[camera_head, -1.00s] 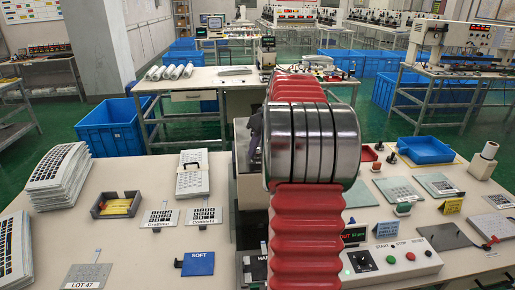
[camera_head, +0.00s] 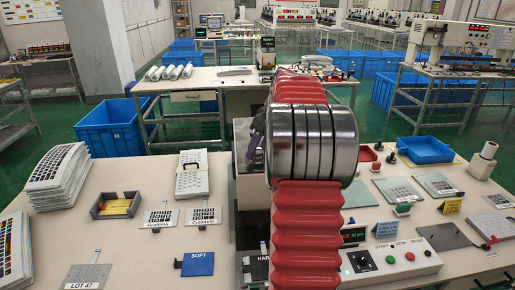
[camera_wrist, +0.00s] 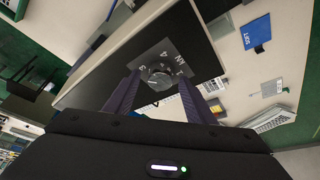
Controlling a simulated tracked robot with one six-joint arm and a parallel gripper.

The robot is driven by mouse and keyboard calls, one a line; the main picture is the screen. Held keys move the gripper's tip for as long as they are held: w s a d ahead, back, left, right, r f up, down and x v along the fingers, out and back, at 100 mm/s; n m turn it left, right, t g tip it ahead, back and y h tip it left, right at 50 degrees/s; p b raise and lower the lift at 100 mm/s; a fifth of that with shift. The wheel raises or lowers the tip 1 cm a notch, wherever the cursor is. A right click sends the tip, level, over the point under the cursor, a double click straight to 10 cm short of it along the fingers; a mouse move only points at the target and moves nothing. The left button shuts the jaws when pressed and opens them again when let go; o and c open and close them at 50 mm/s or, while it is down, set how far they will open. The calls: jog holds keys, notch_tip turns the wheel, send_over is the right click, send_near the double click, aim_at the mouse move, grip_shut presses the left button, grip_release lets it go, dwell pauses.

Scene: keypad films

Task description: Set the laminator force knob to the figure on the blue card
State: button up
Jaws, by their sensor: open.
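The force knob (camera_wrist: 159,78) is a round dark knob on a grey dial plate (camera_wrist: 178,54) with white marks, in the wrist view. Figures 3 and 4 show on the plate; the exact setting is too small to read. My gripper (camera_wrist: 159,80) is open, with its two purple fingers on either side of the knob; I cannot tell whether they touch it. A blue card (camera_head: 198,264) marked SOFT lies flat on the front table, and it also shows in the wrist view (camera_wrist: 256,33). No figure on it is legible. My red arm hides the knob in the head view.
A control box (camera_head: 405,262) with buttons stands right of my arm. A stack of printed films (camera_head: 60,178), a dark tray (camera_head: 115,205) and a LOT 47 plate (camera_head: 88,277) are at left. A blue tent card (camera_head: 387,230) stands behind the box.

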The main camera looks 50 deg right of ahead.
jog(key=v, duration=1.3)
jog(key=shift+r, duration=0.35)
dwell(0.4)
